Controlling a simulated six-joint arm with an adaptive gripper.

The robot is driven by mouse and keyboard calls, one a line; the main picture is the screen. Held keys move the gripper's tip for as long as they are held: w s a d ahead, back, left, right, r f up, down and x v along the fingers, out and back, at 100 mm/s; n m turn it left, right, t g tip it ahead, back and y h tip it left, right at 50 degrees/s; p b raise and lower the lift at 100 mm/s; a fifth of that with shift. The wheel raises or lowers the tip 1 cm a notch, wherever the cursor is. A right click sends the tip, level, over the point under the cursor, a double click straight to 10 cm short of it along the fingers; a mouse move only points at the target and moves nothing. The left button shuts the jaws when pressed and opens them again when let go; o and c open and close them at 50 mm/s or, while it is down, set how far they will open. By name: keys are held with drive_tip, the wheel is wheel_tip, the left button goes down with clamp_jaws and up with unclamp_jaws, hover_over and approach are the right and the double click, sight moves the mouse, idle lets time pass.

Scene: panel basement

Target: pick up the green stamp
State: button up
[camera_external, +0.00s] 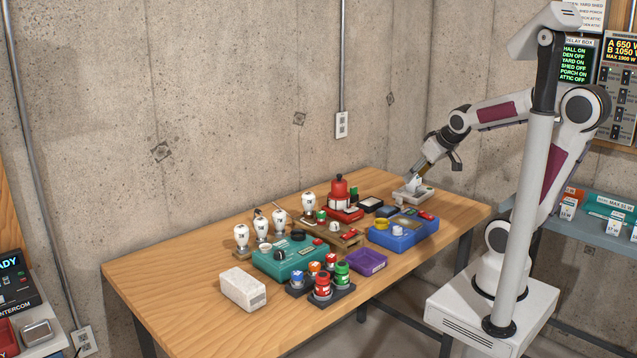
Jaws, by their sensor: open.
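Several small green things are on the wooden table, and I cannot tell for sure which is the green stamp. A green round piece with a white label (342,274) stands upright on a dark tray (318,294) near the front edge. A smaller green piece (321,215) is near the middle, and another (353,193) is beside the red device. My gripper (411,178) is open at the far right end of the table, just above a small white tray (425,195), well away from all of these. A pale thing in that tray is too small to make out.
Red, blue and orange pieces crowd the dark tray. A teal box (285,264), a purple tray (366,263), a blue box (402,238), a red device (340,196) and white bulb-shaped things (241,236) fill the middle. A white block (243,287) lies front left. The table's left end is clear.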

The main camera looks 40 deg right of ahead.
drive_tip(key=w+d+f+t, duration=0.1)
drive_tip(key=w+d+f, duration=0.15)
drive_tip(key=w, duration=0.55)
drive_tip(key=w+d+f+t, duration=0.2)
drive_tip(key=w+d, duration=0.1)
drive_tip(key=w, duration=0.6)
drive_tip(key=t+y, duration=0.1)
drive_tip(key=t, duration=0.1)
approach(353, 187)
drive_tip(key=shift+w+f+n, duration=0.2)
drive_tip(key=shift+w+n, duration=0.1)
drive_tip(key=shift+w, duration=0.35)
drive_tip(key=shift+w+f, duration=0.3)
drive_tip(key=shift+f, duration=0.05)
drive_tip(key=shift+x, duration=1.35)
